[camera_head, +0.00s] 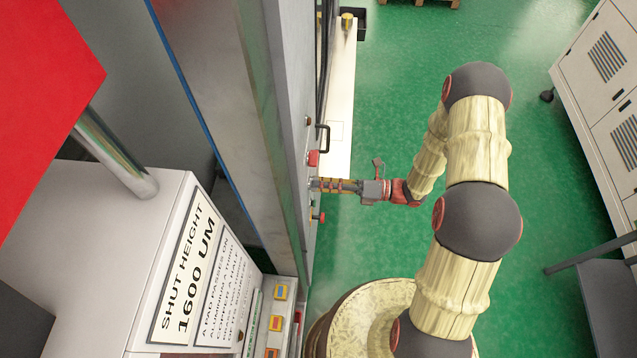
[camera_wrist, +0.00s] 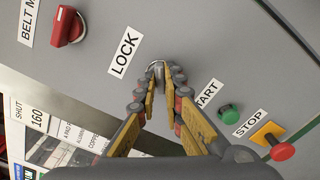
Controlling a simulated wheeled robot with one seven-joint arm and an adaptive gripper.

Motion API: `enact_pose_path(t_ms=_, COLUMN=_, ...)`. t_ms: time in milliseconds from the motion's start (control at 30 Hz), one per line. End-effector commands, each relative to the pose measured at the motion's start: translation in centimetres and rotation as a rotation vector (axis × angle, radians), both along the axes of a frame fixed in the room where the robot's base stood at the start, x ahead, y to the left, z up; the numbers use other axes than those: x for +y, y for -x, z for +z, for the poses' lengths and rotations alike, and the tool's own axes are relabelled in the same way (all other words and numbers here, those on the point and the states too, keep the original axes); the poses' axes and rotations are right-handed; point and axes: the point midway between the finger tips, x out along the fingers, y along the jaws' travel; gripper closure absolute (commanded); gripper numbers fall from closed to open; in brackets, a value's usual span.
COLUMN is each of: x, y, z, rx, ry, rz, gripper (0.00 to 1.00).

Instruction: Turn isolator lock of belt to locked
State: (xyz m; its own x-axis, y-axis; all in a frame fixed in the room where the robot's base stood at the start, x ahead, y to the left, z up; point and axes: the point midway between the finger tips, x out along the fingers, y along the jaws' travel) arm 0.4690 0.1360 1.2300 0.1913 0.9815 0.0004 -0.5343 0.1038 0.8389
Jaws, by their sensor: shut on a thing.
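The isolator lock is a small metal piece (camera_wrist: 157,67) on the grey panel, beside the printed LOCK label (camera_wrist: 124,52) in the wrist view. My gripper (camera_wrist: 159,82) is shut on it, with the fingertips on either side of the metal piece. The fingers hide part of the lock, and I cannot tell its exact turn position. In the head view my gripper (camera_head: 318,184) points left and meets the side of the machine panel; the lock itself is hidden there.
A red rotary knob (camera_wrist: 68,26) sits on the panel near the cut-off BELT label (camera_wrist: 28,20). A green START button (camera_wrist: 229,113) and a red STOP button (camera_wrist: 282,151) sit to the right. Green floor (camera_head: 380,110) is open beyond my arm; a white cabinet (camera_head: 600,90) stands at the right.

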Motion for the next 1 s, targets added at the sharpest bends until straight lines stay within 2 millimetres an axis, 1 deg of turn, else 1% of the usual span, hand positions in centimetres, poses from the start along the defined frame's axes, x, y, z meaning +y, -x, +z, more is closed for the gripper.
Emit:
enact_pose_path(t_ms=300, x=-0.02, y=-0.02, z=0.20, rx=0.184, ry=-0.035, rz=-0.001, gripper=1.00)
enact_pose_path(t_ms=767, x=-0.02, y=-0.03, z=0.08, rx=0.232, ry=-0.045, rz=-0.001, gripper=1.00)
enact_pose_path(t_ms=867, x=-0.02, y=-0.03, z=0.19, rx=0.288, ry=-0.056, rz=-0.001, gripper=1.00)
enact_pose_path(t_ms=1000, x=-0.03, y=-0.04, z=0.04, rx=0.410, ry=-0.080, rz=-0.001, gripper=1.00)
